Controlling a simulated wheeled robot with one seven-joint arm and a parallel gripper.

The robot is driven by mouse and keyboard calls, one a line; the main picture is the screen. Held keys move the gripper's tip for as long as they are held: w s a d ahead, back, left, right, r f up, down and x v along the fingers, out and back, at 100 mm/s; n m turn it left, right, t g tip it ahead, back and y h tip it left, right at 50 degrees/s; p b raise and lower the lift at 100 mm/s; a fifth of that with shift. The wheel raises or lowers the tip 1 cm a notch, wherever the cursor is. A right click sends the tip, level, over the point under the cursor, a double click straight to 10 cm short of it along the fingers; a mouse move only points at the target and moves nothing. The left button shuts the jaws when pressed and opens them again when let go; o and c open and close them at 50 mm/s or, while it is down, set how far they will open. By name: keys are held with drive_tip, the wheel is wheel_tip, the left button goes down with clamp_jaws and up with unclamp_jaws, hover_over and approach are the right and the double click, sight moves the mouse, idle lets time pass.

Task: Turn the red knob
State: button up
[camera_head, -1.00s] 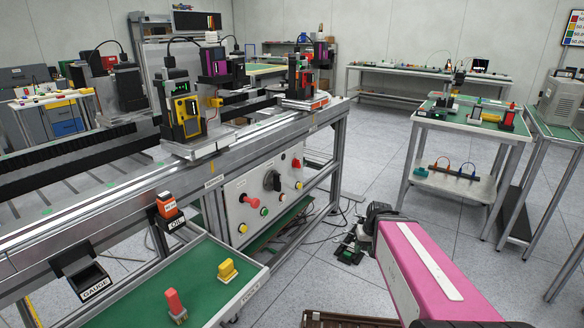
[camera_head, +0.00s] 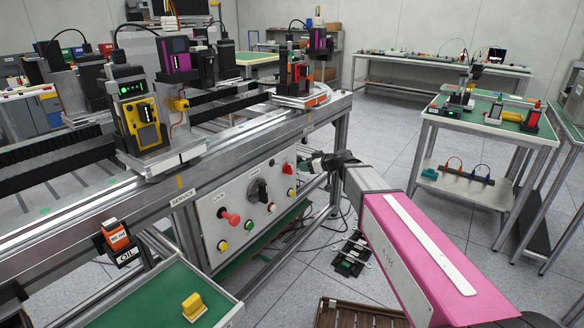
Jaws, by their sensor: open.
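The grey control panel (camera_head: 245,215) on the side of the conveyor frame carries two red controls. A round red mushroom-shaped one (camera_head: 229,217) sticks out at the left, and a smaller red one (camera_head: 288,169) sits at the upper right. A black rotary knob (camera_head: 258,191) lies between them. My gripper (camera_head: 314,165) is small and dark at the end of my pink and grey arm. It is open, just right of the smaller red control in the picture. Its fingertips are hard to make out, and I cannot tell whether it touches anything.
Yellow and green buttons (camera_head: 222,245) sit low on the panel. A green-topped tray table (camera_head: 150,300) with a yellow block (camera_head: 193,306) stands in front at left. A dark slatted crate (camera_head: 350,314) is at the bottom.

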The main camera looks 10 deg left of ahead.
sight(292, 166)
drive_tip(key=x, duration=0.8)
drive_tip(key=shift+a+f, duration=0.15)
drive_tip(key=shift+f, duration=0.05)
drive_tip(key=shift+c, duration=0.3)
clamp_jaws()
